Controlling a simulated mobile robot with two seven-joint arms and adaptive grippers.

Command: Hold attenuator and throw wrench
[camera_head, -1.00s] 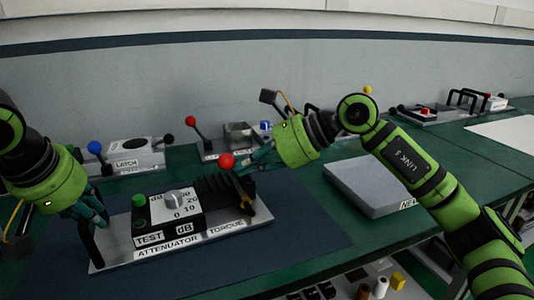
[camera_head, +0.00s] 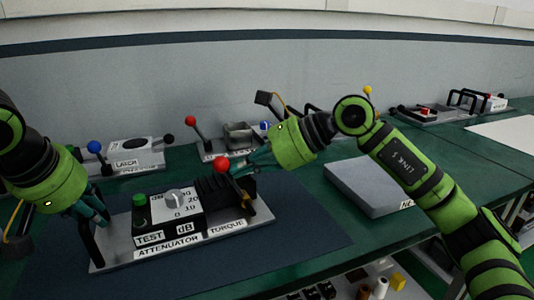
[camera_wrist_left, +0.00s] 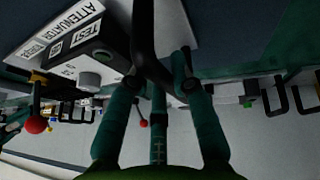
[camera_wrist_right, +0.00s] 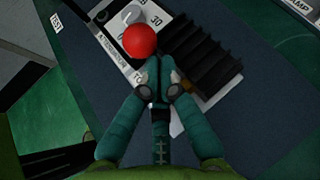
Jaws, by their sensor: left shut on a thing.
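The attenuator (camera_head: 180,213) is a black and white box with a silver knob and green button, on a grey plate lettered ATTENUATOR and TORQUE. My left gripper (camera_head: 100,218) is shut on the black handle (camera_head: 92,245) at the plate's left end; the handle also shows between its fingers in the left wrist view (camera_wrist_left: 145,45). The torque wrench (camera_head: 221,163) is a lever with a red ball at the plate's right end, leaning left. My right gripper (camera_wrist_right: 160,82) has its fingertips close together just below the red ball; whether they grip the lever is hidden.
Behind stand the LATCH fixture (camera_head: 135,153) with a blue-ball lever and another red-ball lever (camera_head: 191,121). Dark blue mat (camera_head: 310,235) is clear at the front right.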

